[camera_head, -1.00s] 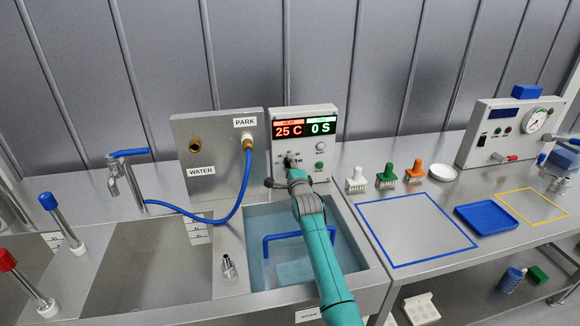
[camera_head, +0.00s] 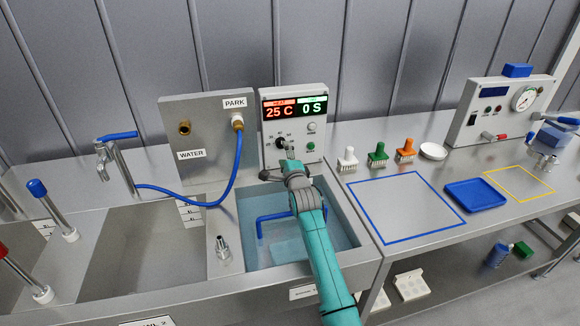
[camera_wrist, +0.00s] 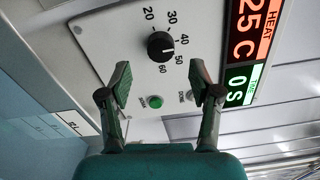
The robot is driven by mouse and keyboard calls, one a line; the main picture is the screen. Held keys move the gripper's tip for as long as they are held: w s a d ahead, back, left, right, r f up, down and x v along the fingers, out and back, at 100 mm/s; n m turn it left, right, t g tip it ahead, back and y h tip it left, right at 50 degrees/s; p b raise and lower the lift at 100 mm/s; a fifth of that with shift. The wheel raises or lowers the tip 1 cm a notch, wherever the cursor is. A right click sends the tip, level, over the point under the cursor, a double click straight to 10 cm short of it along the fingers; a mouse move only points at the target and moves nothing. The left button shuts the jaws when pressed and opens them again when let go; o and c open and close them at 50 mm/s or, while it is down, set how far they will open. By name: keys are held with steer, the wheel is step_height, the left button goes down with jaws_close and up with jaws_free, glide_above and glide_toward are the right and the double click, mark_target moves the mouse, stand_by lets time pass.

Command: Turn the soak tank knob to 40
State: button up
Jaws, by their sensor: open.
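The soak tank knob (camera_head: 281,143) is a black round dial on the white control box (camera_head: 268,158) behind the tank. In the wrist view the knob (camera_wrist: 159,45) is bare, ringed by printed numbers from 20 to 60. Its white mark appears to point between 40 and 50. My gripper (camera_wrist: 165,90) is open and empty, its fingers spread below the knob in that view and apart from it. In the head view my gripper (camera_head: 290,157) is just below and in front of the knob. The display (camera_head: 294,108) reads 25 C and 0 S.
A green button (camera_wrist: 156,102) and a grey button (camera_wrist: 190,96) lie close to the fingertips in the wrist view. The water-filled tank (camera_head: 361,250) is below my arm. A blue hose (camera_head: 238,170) hangs left of the box. Several brushes (camera_head: 378,155) stand to the right.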

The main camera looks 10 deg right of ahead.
steer(key=s, duration=0.6)
steer(key=shift+s, duration=0.2)
